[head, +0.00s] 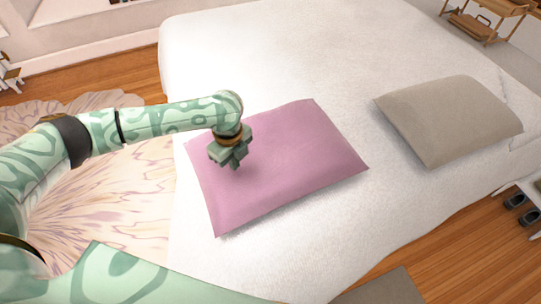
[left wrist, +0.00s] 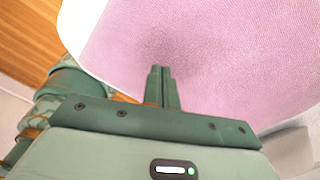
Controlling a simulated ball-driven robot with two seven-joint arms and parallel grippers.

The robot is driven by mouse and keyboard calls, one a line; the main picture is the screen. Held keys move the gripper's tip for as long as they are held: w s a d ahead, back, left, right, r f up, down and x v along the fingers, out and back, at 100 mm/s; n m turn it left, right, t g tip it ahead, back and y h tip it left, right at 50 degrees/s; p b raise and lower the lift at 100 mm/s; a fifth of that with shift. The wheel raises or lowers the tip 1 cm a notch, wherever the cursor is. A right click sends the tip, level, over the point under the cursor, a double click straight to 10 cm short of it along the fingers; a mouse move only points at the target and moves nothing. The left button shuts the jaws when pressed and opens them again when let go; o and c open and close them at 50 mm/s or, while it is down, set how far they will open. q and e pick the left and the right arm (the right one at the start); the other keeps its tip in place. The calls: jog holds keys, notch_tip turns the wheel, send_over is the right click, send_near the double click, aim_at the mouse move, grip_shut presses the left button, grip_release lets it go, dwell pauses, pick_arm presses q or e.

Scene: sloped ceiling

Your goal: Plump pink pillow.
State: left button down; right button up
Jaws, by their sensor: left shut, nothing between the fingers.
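The pink pillow (head: 290,160) lies flat on the white bed in the head view, tilted a little in the picture. It also fills most of the upper left wrist view (left wrist: 215,50). My left gripper (head: 236,164) is over the left part of the pillow, pointing down, with its fingers together and nothing between them. In the left wrist view the closed fingertips (left wrist: 161,70) are in front of the pillow, with a soft dark shadow just beyond them. I cannot tell whether the fingertips touch the cloth. My right gripper is not in view.
The white bed (head: 230,50) has bare room behind the pink pillow. A grey-beige pillow (head: 448,118) lies to its right. A patterned rug (head: 125,200) and wooden floor are at the left. A wooden stand (head: 490,18) is at the back right, and shoes (head: 522,208) are at the right edge.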

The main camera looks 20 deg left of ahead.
pick_arm(q)
jog(key=shift+f, duration=0.2)
jog(key=shift+f+b, duration=0.45)
jog(key=shift+f, duration=0.7)
notch_tip(320, 180, up, 3)
jog(key=p, duration=0.3)
jog(key=shift+f, duration=0.15)
jog(key=shift+f, duration=0.1)
jog(key=shift+f+b, duration=0.6)
jog(key=shift+f, duration=0.65)
